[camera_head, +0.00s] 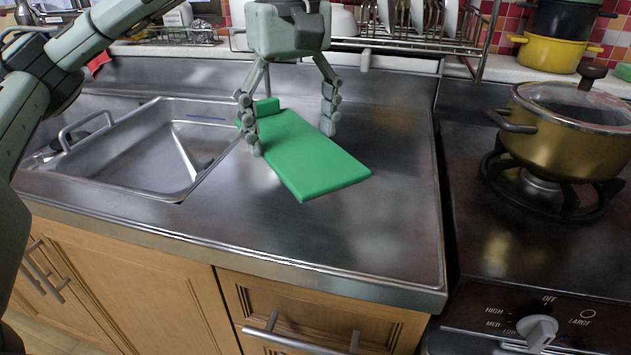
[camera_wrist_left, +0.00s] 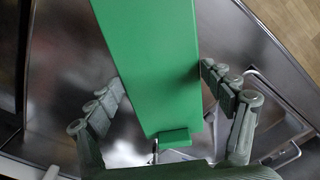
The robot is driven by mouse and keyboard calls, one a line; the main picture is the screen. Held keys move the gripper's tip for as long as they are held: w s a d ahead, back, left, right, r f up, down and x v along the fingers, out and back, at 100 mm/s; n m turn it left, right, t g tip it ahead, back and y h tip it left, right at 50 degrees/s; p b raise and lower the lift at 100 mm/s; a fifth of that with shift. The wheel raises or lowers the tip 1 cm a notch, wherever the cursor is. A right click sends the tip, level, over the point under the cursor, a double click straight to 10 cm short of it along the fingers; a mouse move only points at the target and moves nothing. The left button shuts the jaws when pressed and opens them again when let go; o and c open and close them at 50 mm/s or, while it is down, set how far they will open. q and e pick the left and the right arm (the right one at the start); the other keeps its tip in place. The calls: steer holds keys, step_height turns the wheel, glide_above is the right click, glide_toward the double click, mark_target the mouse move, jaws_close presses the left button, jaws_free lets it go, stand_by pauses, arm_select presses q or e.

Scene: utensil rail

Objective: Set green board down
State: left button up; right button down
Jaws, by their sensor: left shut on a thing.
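The green board (camera_head: 312,158) is flat and long, with a small raised green block at its far end. It lies level at the steel counter, right of the sink; I cannot tell if it touches the surface or is just above it. My left gripper (camera_head: 291,138) comes from above and is shut across the board's width, a finger at each long side. In the left wrist view the board (camera_wrist_left: 152,55) runs between the fingers of the gripper (camera_wrist_left: 160,85), its block end near the palm. My right gripper is not in view.
The sink (camera_head: 150,150) is left of the board. The steel counter (camera_head: 385,220) is clear to the right and in front. A gold pot (camera_head: 560,135) stands on the stove at the right. A dish rack (camera_head: 400,45) with plates is behind.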

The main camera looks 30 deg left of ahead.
mark_target(315, 146)
arm_select(q)
steer(key=d+f, duration=0.1)
steer(key=d, duration=0.2)
steer(key=shift+w+f, duration=0.15)
steer(key=shift+f, duration=0.25)
steer(key=shift+f+b, duration=0.45)
steer(key=shift+f, duration=1.55)
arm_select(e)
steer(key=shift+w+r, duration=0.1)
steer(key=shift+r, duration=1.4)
arm_select(q)
steer(key=o, duration=1.3)
steer(key=shift+c, duration=0.2)
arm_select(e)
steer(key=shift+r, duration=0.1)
arm_select(q)
step_height(315, 146, up, 11)
steer(key=p, duration=0.3)
steer(key=shift+d+f, duration=0.1)
steer(key=shift+f, duration=0.05)
steer(key=shift+r, duration=0.65)
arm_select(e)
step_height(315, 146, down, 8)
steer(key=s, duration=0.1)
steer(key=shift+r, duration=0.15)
